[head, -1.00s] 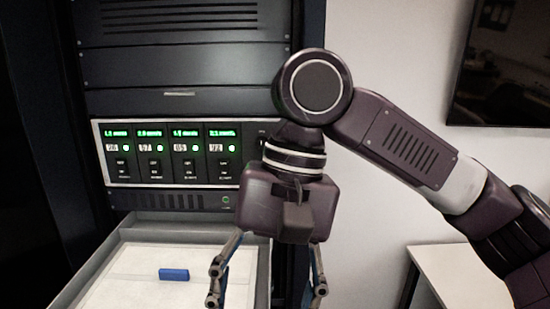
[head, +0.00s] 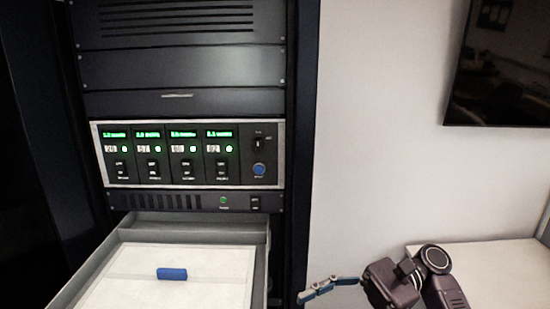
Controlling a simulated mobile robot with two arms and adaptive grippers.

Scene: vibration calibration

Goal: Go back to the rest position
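My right gripper (head: 330,289) is low at the lower right, in front of the white table and the wall, with its arm coming in from the bottom right. Its fingers show side-on, pointing left, and I cannot tell if they are open or shut. I see no object at its fingertips. The calibration panel (head: 245,180) in the rack has several lit green displays, a small switch and a round blue button (head: 259,169) at its right end. My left gripper is out of view.
An open drawer (head: 190,226) sticks out below the panel, with a white surface and a small blue block (head: 172,274) on it. A white table (head: 490,270) stands at the right. A dark screen (head: 500,70) hangs on the wall. The space before the panel is clear.

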